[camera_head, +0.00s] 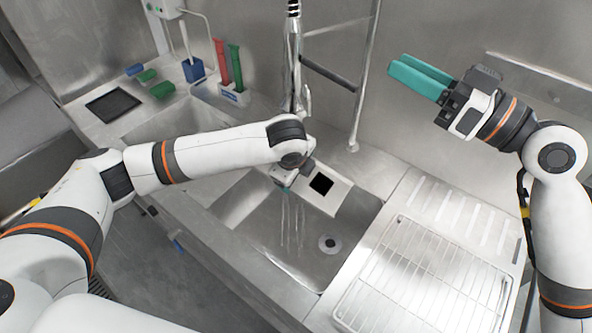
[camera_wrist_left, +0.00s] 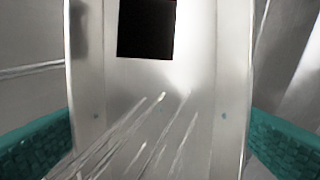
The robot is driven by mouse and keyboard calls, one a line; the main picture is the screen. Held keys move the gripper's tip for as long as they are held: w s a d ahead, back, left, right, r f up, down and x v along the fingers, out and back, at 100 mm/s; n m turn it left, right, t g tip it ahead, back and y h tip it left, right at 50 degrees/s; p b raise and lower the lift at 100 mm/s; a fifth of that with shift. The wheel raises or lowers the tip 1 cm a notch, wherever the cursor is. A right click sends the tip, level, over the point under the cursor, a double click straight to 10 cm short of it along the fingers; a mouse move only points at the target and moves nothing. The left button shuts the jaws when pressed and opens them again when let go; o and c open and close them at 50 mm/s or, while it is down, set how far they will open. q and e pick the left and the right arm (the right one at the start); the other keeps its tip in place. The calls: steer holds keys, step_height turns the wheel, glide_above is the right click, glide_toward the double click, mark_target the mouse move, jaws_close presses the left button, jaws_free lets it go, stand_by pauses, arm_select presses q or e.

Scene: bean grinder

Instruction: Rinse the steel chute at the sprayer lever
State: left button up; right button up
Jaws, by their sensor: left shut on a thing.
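The steel chute (camera_head: 341,196), with a square black opening, is tilted over the right sink basin. In the left wrist view the chute (camera_wrist_left: 160,85) lies between the two teal fingers. My left gripper (camera_head: 285,186) is shut on it, mostly hidden by my own wrist in the head view. White water streaks run across the chute's lower part in the wrist view and fall into the basin in the head view. The sprayer (camera_head: 294,75) hangs behind my left wrist; its lower end and lever are not clear. My right gripper (camera_head: 395,72) is raised at the right, open and empty.
The sink basin (camera_head: 265,245) has a drain. A wire rack (camera_head: 430,285) lies on the drainboard at the right. A steel rail (camera_head: 363,85) stands behind the basin. Red and green upright pieces (camera_head: 229,65), a blue holder (camera_head: 194,70) and a black mat (camera_head: 113,105) are at the back left.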

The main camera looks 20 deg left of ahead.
steer(key=shift+r+p, duration=0.4)
steer(key=shift+r, duration=0.1)
steer(key=shift+r, duration=0.1)
steer(key=shift+r+p, duration=0.35)
steer(key=shift+p, duration=0.1)
steer(key=shift+r+p, duration=0.55)
steer(key=shift+r, duration=0.1)
steer(key=shift+r+p, duration=0.35)
steer(key=shift+p, duration=0.1)
